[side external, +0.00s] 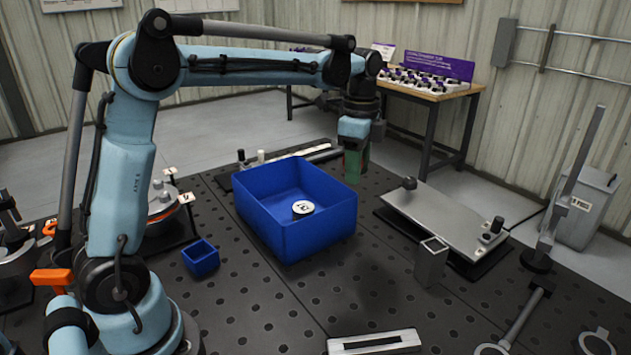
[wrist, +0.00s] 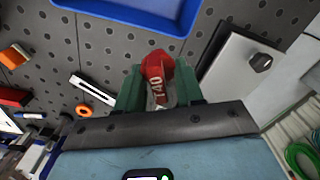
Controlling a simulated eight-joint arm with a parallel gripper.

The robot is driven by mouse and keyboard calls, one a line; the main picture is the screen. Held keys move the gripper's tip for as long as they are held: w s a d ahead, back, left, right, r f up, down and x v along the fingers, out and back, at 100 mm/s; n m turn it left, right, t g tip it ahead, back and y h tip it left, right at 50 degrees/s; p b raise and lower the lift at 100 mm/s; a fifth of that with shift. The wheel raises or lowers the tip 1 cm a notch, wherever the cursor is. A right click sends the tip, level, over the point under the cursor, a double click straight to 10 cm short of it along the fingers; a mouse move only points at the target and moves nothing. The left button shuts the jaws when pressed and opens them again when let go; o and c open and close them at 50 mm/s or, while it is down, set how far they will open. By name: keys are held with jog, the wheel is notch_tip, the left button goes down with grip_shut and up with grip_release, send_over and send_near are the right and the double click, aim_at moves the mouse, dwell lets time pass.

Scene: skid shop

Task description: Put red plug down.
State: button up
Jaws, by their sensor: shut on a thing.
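The red plug (wrist: 158,72), marked T40, sits between the green fingers of my gripper (wrist: 160,90) in the wrist view. My gripper is shut on it. In the side external view my gripper (side external: 354,165) points down just behind the right back edge of the large blue bin (side external: 305,238). The plug cannot be made out in that view. The blue bin also shows at the top of the wrist view (wrist: 135,14). How high the plug hangs over the table is hard to tell.
A white-topped disc (side external: 303,208) lies inside the bin. A small blue box (side external: 201,259) stands at its left. A grey plate fixture (side external: 445,215) and an upright grey square tube (side external: 431,263) stand right.

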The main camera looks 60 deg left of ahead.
jog(key=d+m, duration=0.5)
jog(key=d, duration=1.1)
jog(key=w+a+f, duration=0.1)
jog(key=a+f, duration=0.2)
jog(key=f, duration=0.1)
jog(key=w+a+f, duration=0.2)
jog(key=a+f, duration=0.1)
jog(key=f, duration=0.1)
jog(key=w+a+f, duration=0.2)
jog(key=a+f, duration=0.2)
jog(key=shift+w, duration=0.25)
jog(key=shift+f, duration=2)
jog(key=shift+f, duration=0.15)
jog(key=o, duration=1)
jog(key=shift+o, duration=0.2)
